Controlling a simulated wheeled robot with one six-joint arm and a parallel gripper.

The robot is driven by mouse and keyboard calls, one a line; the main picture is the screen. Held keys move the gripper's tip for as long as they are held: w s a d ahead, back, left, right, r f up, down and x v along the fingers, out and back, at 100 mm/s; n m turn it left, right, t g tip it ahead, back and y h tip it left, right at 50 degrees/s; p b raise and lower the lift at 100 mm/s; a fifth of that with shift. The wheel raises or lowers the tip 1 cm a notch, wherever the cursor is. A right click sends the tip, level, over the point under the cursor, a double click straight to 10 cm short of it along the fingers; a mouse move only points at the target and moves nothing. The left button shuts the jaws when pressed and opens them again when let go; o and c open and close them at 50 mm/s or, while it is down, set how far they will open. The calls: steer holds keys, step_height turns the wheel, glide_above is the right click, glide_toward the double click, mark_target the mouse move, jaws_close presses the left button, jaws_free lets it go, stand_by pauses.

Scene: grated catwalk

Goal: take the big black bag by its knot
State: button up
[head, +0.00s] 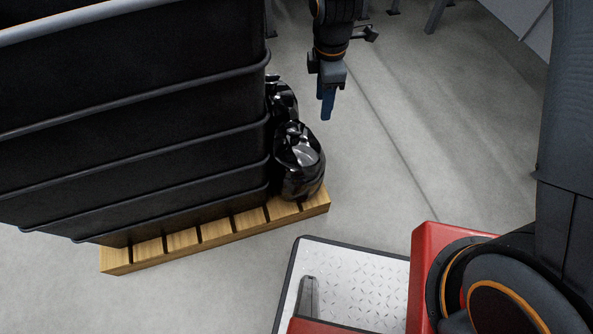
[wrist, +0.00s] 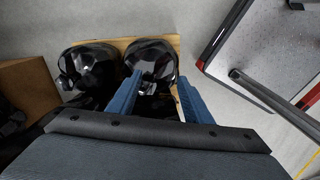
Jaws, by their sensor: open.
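Two glossy black bags stand on a wooden pallet beside a black bin. In the head view the nearer bag (head: 299,163) shows almost whole, and the rear bag (head: 281,98) is partly hidden by the bin and nearer bag. In the wrist view one bag (wrist: 150,60) lies at and beyond my fingertips, its lower part between the fingers; the other bag (wrist: 90,68) is to the left. I cannot tell which is bigger, and no knot is clear. My gripper (head: 327,112) has blue fingers, open and empty; in the wrist view the fingers (wrist: 160,79) stand apart.
The tall ribbed black bin (head: 130,130) fills the left of the head view. The pallet (head: 215,234) runs under bin and bags. A brown box (wrist: 28,88) is at the wrist view's left edge. The grey floor (head: 420,120) to the right of the bags is clear.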

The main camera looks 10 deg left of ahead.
mark_target(295, 127)
steer(key=a+f+n+b, duration=0.1)
steer(key=a+f+n, duration=0.1)
steer(key=f, duration=0.1)
steer(key=a+f+n+b, duration=0.1)
steer(key=a+f+n, duration=0.1)
steer(key=a+f, duration=0.1)
steer(key=a+f+n+b, duration=0.1)
steer(key=a+f, duration=0.1)
steer(key=f, duration=0.1)
steer(key=shift+a+f+n, duration=0.25)
steer(key=shift+f+n, duration=0.1)
steer(key=shift+n, duration=0.05)
steer(key=shift+s+a+f, duration=0.1)
steer(key=shift+f, duration=0.75)
steer(key=shift+w+f+b, duration=0.15)
steer(key=shift+f+b, duration=0.2)
steer(key=shift+f, duration=1.2)
steer(key=shift+w+f+b, duration=0.15)
steer(key=shift+f+b, duration=0.2)
steer(key=shift+f, duration=1.15)
jaws_close()
steer(key=shift+r, duration=0.1)
